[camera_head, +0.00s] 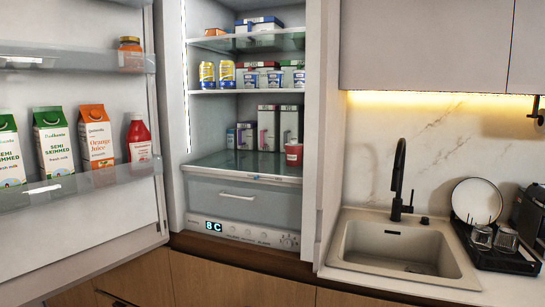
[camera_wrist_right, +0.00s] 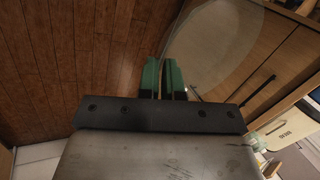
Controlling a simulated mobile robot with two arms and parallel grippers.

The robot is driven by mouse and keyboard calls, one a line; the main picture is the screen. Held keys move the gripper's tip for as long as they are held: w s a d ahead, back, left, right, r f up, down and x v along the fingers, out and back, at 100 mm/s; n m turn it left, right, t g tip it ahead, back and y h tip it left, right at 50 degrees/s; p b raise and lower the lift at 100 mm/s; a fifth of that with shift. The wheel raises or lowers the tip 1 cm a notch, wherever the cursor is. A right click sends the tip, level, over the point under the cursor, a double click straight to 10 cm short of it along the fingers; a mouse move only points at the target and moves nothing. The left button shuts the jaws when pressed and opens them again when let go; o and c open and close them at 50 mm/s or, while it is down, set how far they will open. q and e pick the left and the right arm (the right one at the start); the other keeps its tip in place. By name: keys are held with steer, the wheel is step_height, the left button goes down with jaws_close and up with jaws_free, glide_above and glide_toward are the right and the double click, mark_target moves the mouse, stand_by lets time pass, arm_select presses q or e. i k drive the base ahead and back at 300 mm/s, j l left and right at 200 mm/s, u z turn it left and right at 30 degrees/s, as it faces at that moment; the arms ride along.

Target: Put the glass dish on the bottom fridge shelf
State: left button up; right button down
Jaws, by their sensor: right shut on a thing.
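The glass dish (camera_wrist_right: 215,42) shows in the right wrist view as a large, faint, clear curved shape. My right gripper (camera_wrist_right: 163,68), with green fingers, is shut on its edge and holds it above the floor, in front of wooden cabinet fronts. The dish is not visible in the head view. The fridge stands open in the head view. Its bottom glass shelf (camera_head: 228,166), above the drawer, has a red cup (camera_head: 293,154) at the right front and several cartons (camera_head: 268,128) at the back. The shelf's left front is clear. My left gripper is in neither view.
The open fridge door (camera_head: 90,235) is at the left, with milk, juice and a red bottle (camera_head: 138,138) on its rack. The middle (camera_head: 240,91) and upper shelves hold cans and boxes. A sink (camera_head: 405,250) and dish rack (camera_head: 500,255) are on the right.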

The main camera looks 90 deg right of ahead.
mark_target(236, 158)
steer(key=i+l+z, duration=0.1)
steer(key=z, duration=0.4)
steer(key=i+z, duration=0.2)
steer(key=z, duration=0.3)
steer(key=i+z, duration=0.15)
steer(key=z, duration=0.35)
steer(key=i+j+z, duration=0.1)
steer(key=z, duration=0.4)
